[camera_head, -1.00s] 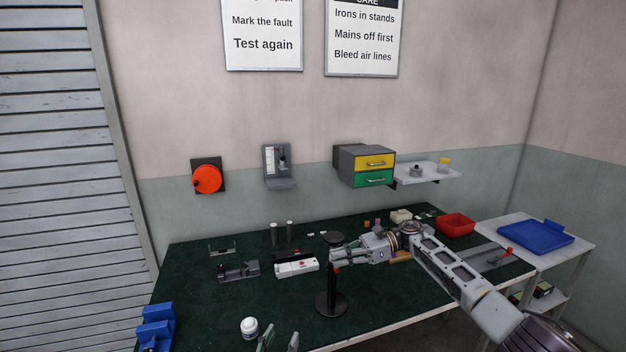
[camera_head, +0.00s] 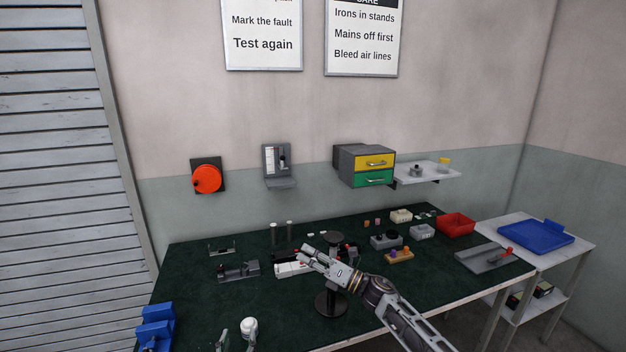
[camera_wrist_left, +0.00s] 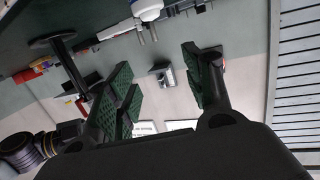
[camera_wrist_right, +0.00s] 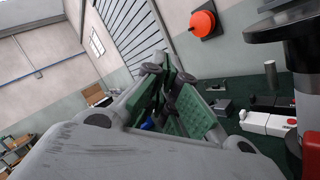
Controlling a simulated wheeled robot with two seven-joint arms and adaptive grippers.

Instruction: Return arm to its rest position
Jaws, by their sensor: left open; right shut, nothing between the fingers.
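My right arm reaches in from the bottom right in the head view. Its gripper (camera_head: 306,254) is over the bench, just left of the black stand's round top. In the right wrist view the same gripper's fingers (camera_wrist_right: 168,88) are shut with nothing between them. The black stand (camera_head: 332,302) is partly hidden by my right arm; its dark disc (camera_wrist_right: 285,22) is close at the right wrist view's right edge. My left gripper (camera_head: 236,342) is low at the bench's front, by a white jar (camera_head: 249,325). Its fingers (camera_wrist_left: 158,82) are apart and empty in the left wrist view.
A grey fixture (camera_head: 238,271) and blue block (camera_head: 155,328) are left. A red bin (camera_head: 456,223), grey tray (camera_head: 485,258) and several small parts are right.

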